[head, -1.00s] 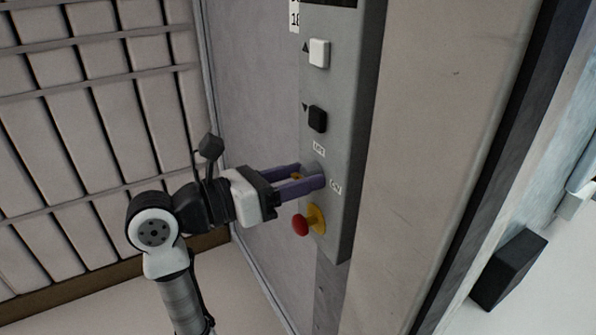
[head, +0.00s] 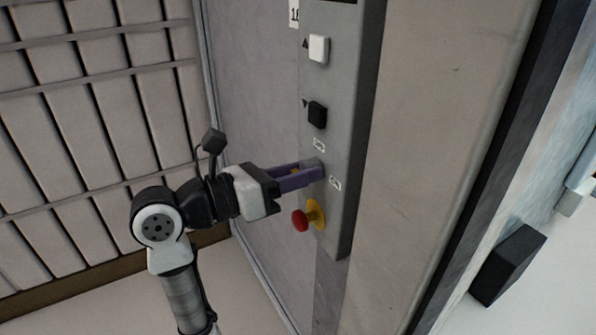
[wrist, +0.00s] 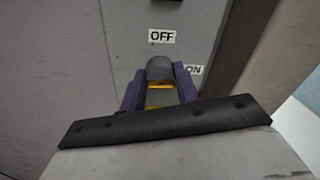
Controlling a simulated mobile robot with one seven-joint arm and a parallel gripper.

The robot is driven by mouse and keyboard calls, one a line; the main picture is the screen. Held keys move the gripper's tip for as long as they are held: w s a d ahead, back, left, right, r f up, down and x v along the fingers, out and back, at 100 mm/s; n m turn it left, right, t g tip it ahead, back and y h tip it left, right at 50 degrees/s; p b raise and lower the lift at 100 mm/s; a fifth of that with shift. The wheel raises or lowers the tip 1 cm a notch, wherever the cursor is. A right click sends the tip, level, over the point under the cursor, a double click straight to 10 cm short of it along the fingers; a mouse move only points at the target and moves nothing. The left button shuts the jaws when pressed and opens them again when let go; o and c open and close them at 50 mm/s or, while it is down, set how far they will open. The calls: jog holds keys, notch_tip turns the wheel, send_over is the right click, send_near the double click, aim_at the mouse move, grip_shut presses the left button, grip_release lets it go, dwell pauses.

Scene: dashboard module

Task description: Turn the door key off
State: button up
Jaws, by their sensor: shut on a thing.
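The door key (wrist: 160,95) shows in the wrist view as a yellow piece between my fingers, in front of a round grey key switch (wrist: 160,68). An OFF label (wrist: 162,36) sits above the switch and an ON label (wrist: 194,70) to its right. My gripper (head: 312,173) is at the panel and shut on the key, with its purple fingers on either side of it. In the head view the fingers cover most of the key and switch. The key's exact pointing is hard to tell.
The grey panel (head: 345,120) carries a white button (head: 318,49) and a black button (head: 317,114) above my gripper. A red knob on a yellow base (head: 301,219) sits close below my fingers. A beige wall (head: 450,110) is to the right.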

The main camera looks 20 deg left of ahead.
jog(key=n+p, duration=0.1)
jog(key=n, duration=0.3)
jog(key=shift+r+n+p, duration=0.1)
jog(key=shift+n+p, duration=0.2)
jog(key=shift+p, duration=0.05)
jog(key=n+p, duration=0.2)
jog(key=n, duration=0.2)
jog(key=shift+n+p, duration=0.3)
jog(key=n+p, duration=0.4)
jog(key=n, duration=0.1)
jog(key=shift+r+n+t+p, duration=0.1)
jog(key=shift+n+t+p, duration=0.2)
jog(key=shift+t, duration=0.1)
jog(key=n+p, duration=0.3)
jog(key=shift+f+n, duration=0.25)
jog(key=shift+n, duration=0.05)
jog(key=o, duration=1)
jog(key=shift+s, duration=0.15)
